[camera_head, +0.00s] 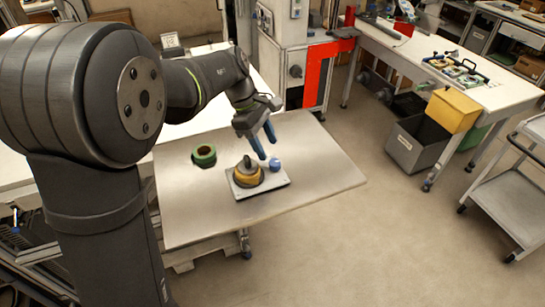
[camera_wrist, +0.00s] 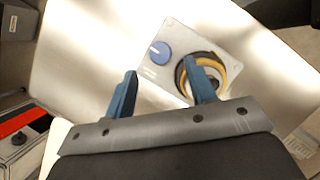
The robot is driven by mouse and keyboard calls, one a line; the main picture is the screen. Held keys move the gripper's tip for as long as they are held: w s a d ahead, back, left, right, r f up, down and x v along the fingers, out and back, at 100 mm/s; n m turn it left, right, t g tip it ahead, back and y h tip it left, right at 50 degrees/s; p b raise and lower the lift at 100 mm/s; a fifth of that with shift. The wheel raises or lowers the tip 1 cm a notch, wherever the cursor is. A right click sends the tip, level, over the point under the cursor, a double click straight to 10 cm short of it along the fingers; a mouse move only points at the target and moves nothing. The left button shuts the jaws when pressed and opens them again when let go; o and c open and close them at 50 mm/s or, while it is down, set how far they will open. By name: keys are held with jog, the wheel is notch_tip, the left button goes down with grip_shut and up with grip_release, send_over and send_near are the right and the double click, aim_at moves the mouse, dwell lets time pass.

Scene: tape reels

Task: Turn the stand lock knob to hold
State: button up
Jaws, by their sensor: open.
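The stand is a light grey plate (camera_head: 279,184) on the table. It carries a blue round lock knob (camera_head: 275,164) on its right side and a yellow tape reel (camera_head: 247,179) with a dark grey hub piece on top. In the wrist view the blue knob (camera_wrist: 160,52) has a pale line on its face, and small marks on the plate beside it are too small to read. My gripper (camera_head: 265,145) is above the stand, fingers pointing down and apart. In the wrist view its blue fingers (camera_wrist: 160,82) are open with nothing between them; one finger overlaps the reel (camera_wrist: 235,75).
A green tape reel (camera_head: 204,155) lies on the table (camera_head: 310,165), left of the stand. The table's right and front parts are clear. A workbench (camera_head: 480,92), a yellow bin (camera_head: 453,110) and a grey cart (camera_head: 515,185) stand farther right.

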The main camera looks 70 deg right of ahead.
aim_at(275, 161)
jog(key=x, duration=0.5)
jog(key=shift+f, duration=0.15)
jog(key=c, duration=1)
